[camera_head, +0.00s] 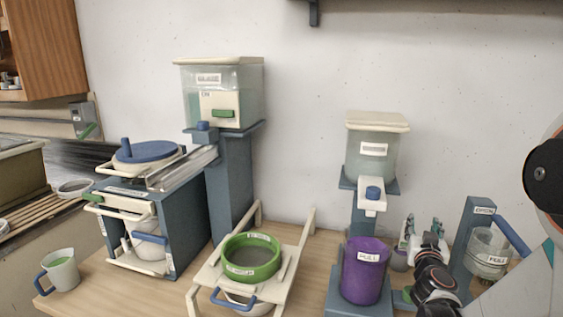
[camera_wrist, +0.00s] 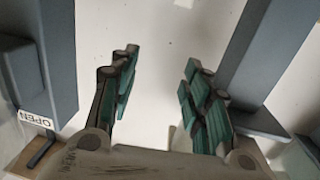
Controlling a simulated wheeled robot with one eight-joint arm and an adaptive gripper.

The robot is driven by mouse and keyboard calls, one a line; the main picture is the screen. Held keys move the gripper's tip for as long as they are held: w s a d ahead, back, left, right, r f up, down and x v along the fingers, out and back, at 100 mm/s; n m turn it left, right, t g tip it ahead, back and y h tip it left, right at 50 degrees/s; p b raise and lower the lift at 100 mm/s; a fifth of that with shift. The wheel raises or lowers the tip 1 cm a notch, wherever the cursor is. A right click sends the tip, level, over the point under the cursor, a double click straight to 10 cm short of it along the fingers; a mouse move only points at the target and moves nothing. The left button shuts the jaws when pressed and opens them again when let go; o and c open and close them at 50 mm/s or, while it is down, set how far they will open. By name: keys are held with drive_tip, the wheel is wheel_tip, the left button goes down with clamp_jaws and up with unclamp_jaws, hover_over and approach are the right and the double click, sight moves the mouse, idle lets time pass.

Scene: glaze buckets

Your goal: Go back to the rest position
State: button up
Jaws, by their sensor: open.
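My gripper (camera_head: 423,228) is at the right of the head view, behind and right of the purple bucket (camera_head: 365,271), near the wall. In the wrist view its two green-padded fingers (camera_wrist: 159,66) are spread apart with only pale wall between them. It holds nothing. My arm reaches in from the right edge and hides part of the bench. The purple bucket stands upright on a grey-blue stand base below a clear tank (camera_head: 372,155) with a blue-knobbed tap.
Grey-blue columns flank the fingers; the left one (camera_wrist: 50,60) bears an OPEN label. A clear jug (camera_head: 488,252) stands at right. Left are a green-rimmed sieve (camera_head: 250,258) on a cream rack, a larger tank (camera_head: 222,95), a blue-lidded machine (camera_head: 150,215) and a cup (camera_head: 62,270).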

drive_tip(key=s+a+r+g, duration=0.4)
drive_tip(key=s+r, duration=0.1)
drive_tip(key=s, duration=0.4)
drive_tip(key=s+a+f+n+g+y, duration=0.2)
drive_tip(key=s+a+y, duration=0.1)
drive_tip(key=s+a, duration=0.4)
drive_tip(key=s+a+f+n+g+y, duration=0.2)
drive_tip(key=s+a, duration=0.6)
drive_tip(key=s, duration=0.5)
drive_tip(key=shift+s+f+g+y, duration=0.35)
drive_tip(key=shift+f+g+y, duration=0.25)
drive_tip(key=shift+f+y, duration=0.15)
drive_tip(key=shift+a, duration=0.1)
